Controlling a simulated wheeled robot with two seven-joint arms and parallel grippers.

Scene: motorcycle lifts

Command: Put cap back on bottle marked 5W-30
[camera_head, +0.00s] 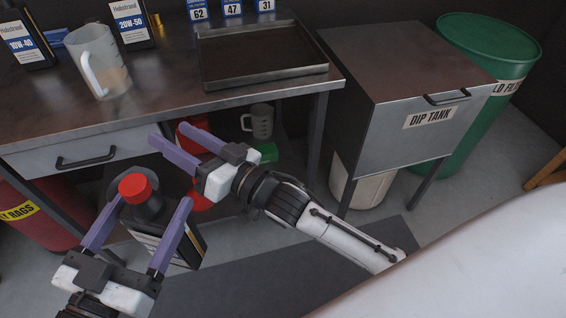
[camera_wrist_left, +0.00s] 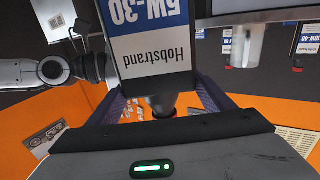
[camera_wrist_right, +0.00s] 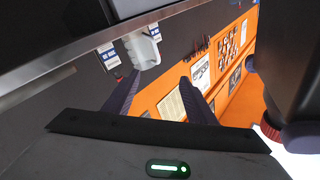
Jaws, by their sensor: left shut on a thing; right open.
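A black bottle (camera_head: 150,205) is held by my left gripper (camera_head: 153,200), its fingers shut around it in front of the bench. The label, reading 5W-30, shows upside down in the left wrist view (camera_wrist_left: 150,45). A red cap (camera_head: 136,187) sits on top of the bottle's neck; whether it is screwed down I cannot tell. In the right wrist view the dark bottle (camera_wrist_right: 290,60) is at the right, with a bit of red (camera_wrist_right: 269,131) near its end. My right gripper (camera_head: 167,133) is open and empty, just beyond and above the cap in the picture, apart from it.
The bench top holds a translucent jug (camera_head: 105,70), bottles marked 10W-40 (camera_head: 22,42) and 20W-50, and a metal tray (camera_head: 255,84). A lower shelf holds another jug (camera_head: 259,122) and red items. A dip tank (camera_head: 410,95) and green drum (camera_head: 490,50) stand right.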

